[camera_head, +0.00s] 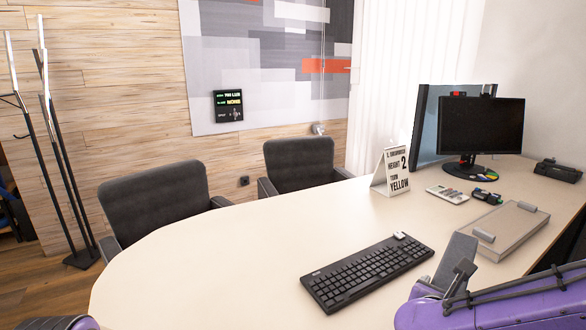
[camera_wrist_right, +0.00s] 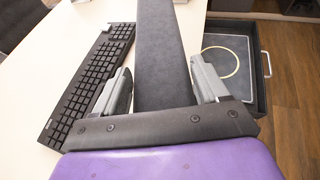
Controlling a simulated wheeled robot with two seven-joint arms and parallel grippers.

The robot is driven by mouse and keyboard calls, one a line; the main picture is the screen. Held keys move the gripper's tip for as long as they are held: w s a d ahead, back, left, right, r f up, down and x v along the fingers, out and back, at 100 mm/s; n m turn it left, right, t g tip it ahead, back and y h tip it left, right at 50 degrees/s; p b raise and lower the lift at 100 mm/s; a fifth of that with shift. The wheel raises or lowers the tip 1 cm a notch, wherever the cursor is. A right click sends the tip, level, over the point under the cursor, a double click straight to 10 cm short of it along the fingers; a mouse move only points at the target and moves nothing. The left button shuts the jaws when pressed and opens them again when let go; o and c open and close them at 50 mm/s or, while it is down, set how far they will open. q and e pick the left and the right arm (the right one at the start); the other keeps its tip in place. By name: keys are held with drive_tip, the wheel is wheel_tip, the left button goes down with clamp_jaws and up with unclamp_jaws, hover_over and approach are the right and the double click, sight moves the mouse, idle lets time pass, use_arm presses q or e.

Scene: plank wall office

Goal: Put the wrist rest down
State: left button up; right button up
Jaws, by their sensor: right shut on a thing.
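The wrist rest is a long dark grey padded bar (camera_wrist_right: 162,55). In the right wrist view it runs from the top edge down between the two grey fingers of my right gripper (camera_wrist_right: 164,88), which is shut on it. In the head view the grey slab of the wrist rest (camera_head: 457,255) shows tilted at the lower right, by my purple right arm and the right gripper (camera_head: 461,274). It appears raised near the desk's front edge, right of the black keyboard (camera_head: 367,271). Whether it touches the desk is unclear. Only a purple part of my left arm shows at the lower left.
The pale desk (camera_head: 240,250) is clear left of the keyboard. A grey tray-like box (camera_head: 513,228), a monitor (camera_head: 481,127), a white sign (camera_head: 391,172) and small items occupy its right side. An open drawer (camera_wrist_right: 262,75) holds a pale loop. Two chairs stand behind.

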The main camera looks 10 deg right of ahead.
drive_tip(key=w+a+f+n+t+y+p, duration=0.1)
drive_tip(key=w+a+n+t+y, duration=0.15)
drive_tip(key=a+y, duration=0.2)
drive_tip(key=w+a+n+t+y, duration=0.1)
drive_tip(key=w+a+n+y, duration=0.25)
drive_tip(key=a, duration=0.25)
drive_tip(key=w+a+f+n+t+y+p, duration=0.1)
drive_tip(key=w+a+n+y, duration=0.1)
drive_tip(key=a+n+y, duration=0.3)
drive_tip(key=s+f+h, duration=0.1)
drive_tip(key=f, duration=0.1)
drive_tip(key=s+f+h, duration=0.1)
drive_tip(key=s+f, duration=0.1)
drive_tip(key=f, duration=0.1)
drive_tip(key=s+f+m, duration=0.1)
drive_tip(key=s+f, duration=0.1)
drive_tip(key=f, duration=0.1)
drive_tip(key=shift+h, duration=0.4)
